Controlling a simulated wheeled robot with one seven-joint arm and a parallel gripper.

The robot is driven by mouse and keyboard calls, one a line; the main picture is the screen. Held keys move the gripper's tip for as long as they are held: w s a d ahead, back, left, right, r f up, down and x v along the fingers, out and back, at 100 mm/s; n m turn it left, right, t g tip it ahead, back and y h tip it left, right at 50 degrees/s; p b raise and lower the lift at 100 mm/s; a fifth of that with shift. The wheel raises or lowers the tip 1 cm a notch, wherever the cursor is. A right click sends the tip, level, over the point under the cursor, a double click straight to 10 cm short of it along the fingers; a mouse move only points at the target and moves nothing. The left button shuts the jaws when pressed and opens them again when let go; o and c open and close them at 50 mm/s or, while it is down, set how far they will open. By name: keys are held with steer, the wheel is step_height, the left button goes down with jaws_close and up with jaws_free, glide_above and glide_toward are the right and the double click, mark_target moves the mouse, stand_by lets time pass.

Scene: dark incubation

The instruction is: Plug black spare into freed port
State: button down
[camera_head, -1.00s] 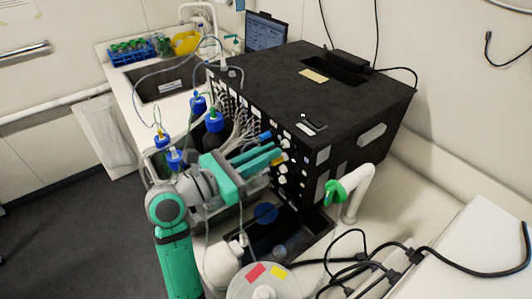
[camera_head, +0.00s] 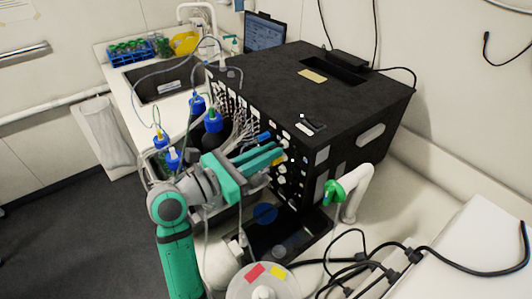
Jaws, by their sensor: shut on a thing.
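The black box-shaped device (camera_head: 345,95) stands on the bench, and its front panel carries rows of ports, white and dark fittings, and a bundle of pale cables. My gripper (camera_head: 274,156) has its teal fingers close together against the middle of this panel, pointing right. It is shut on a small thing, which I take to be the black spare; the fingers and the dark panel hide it. A yellow patch (camera_head: 279,161) shows beside the fingertips. A blue plug (camera_head: 263,136) sits just above the fingers. I cannot make out which port is free.
Bottles with blue caps (camera_head: 213,120) stand left of my gripper, with thin tubes. A white curved pipe with a green clamp (camera_head: 335,191) rises to the right. A round white lid (camera_head: 263,281) and black cables (camera_head: 370,258) lie in front. A sink (camera_head: 160,82) is behind.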

steer(key=shift+w+d, duration=0.15)
steer(key=shift+w, duration=0.05)
steer(key=c, duration=1.7)
jaws_free()
steer(key=shift+c, duration=0.2)
steer(key=v, duration=1)
steer(key=shift+s+a, duration=0.15)
steer(key=shift+a, duration=0.15)
steer(key=shift+a, duration=0.15)
steer(key=shift+d, duration=0.25)
